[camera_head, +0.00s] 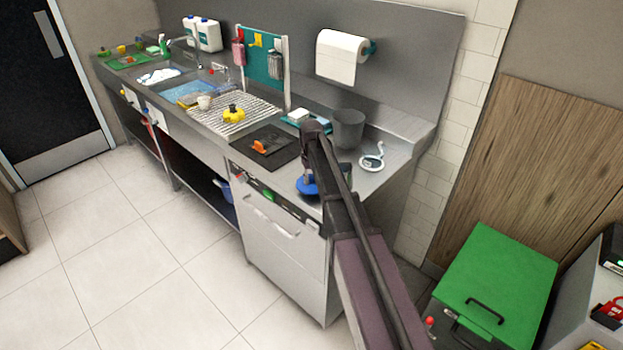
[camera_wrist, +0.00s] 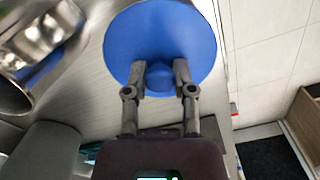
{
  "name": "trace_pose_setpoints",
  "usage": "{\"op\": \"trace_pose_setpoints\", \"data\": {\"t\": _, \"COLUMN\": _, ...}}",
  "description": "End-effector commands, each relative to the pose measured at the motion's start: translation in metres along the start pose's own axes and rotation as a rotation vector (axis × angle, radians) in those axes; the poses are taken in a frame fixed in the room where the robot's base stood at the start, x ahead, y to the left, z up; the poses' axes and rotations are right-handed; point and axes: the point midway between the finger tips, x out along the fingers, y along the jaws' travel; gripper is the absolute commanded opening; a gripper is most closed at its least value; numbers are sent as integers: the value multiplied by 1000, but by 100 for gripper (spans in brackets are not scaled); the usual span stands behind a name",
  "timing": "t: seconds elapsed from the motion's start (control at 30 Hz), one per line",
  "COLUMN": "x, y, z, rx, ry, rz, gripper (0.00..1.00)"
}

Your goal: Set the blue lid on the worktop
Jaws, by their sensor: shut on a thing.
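The blue lid (camera_head: 306,187) is a round disc with a knob. It is at the front edge of the steel worktop (camera_head: 372,180), partly hidden behind my arm in the head view. In the wrist view the blue lid (camera_wrist: 160,32) is seen with its knob between the two fingers of my gripper (camera_wrist: 161,76), which is shut on it. My gripper (camera_head: 307,172) is partly hidden by the arm in the head view. I cannot tell whether the lid touches the worktop.
A grey bin (camera_head: 348,128) and a white ring-shaped item (camera_head: 371,160) stand on the worktop behind the lid. A black mat (camera_head: 266,147) with an orange piece lies to the left. A shiny metal vessel (camera_wrist: 40,42) shows left of the lid in the wrist view.

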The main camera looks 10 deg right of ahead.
Motion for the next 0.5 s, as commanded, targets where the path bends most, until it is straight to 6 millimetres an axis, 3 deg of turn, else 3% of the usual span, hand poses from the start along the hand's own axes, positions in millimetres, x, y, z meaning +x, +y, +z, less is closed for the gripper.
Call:
{"op": "trace_pose_setpoints", "data": {"t": 0.17, "x": -20, "y": 0, "z": 0, "rx": 0, "ry": 0, "rz": 0, "gripper": 0}}
{"op": "trace_pose_setpoints", "data": {"t": 0.5, "x": -23, "y": -19, "z": 80, "rx": 0, "ry": 0, "rz": 0, "gripper": 0}}
